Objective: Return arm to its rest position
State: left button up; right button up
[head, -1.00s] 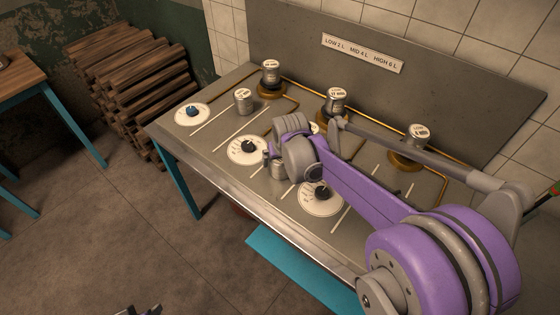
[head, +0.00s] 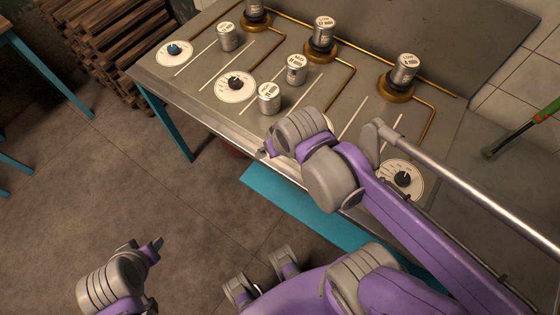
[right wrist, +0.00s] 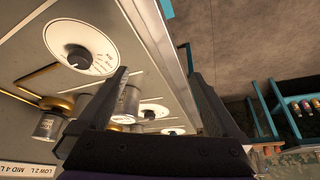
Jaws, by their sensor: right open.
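My right arm (head: 370,190) reaches in from the right in the head view, with its wrist (head: 305,135) at the front edge of the metal counter (head: 200,90). My right gripper (right wrist: 156,60) has its two fingers spread apart in the right wrist view, with no object held; in the head view it is mostly hidden behind the wrist. Metal canisters, one (head: 269,98) near the wrist, stand apart from it on the counter. My left gripper (head: 155,275) is at the lower left of the head view, fingers apart and empty, above the floor.
Other canisters (head: 297,70) and brass burners (head: 395,88) stand on the counter, beside white dials (head: 234,86). A teal shelf (head: 300,210) sticks out below the counter front. Stacked logs (head: 105,45) lie at the upper left.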

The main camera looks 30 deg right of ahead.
jog(key=s+a+f, duration=0.1)
jog(key=s+f, duration=0.2)
jog(key=s, duration=0.1)
jog(key=shift+s+a+f+n, duration=0.2)
jog(key=shift+s+a+n, duration=0.2)
jog(key=shift+w+r+p, duration=0.2)
jog(key=shift+r+p, duration=0.35)
jog(key=shift+r, duration=0.1)
jog(key=shift+w+r+p, duration=0.2)
jog(key=shift+r+p, duration=0.3)
jog(key=shift+r, duration=0.1)
jog(key=shift+s, duration=0.1)
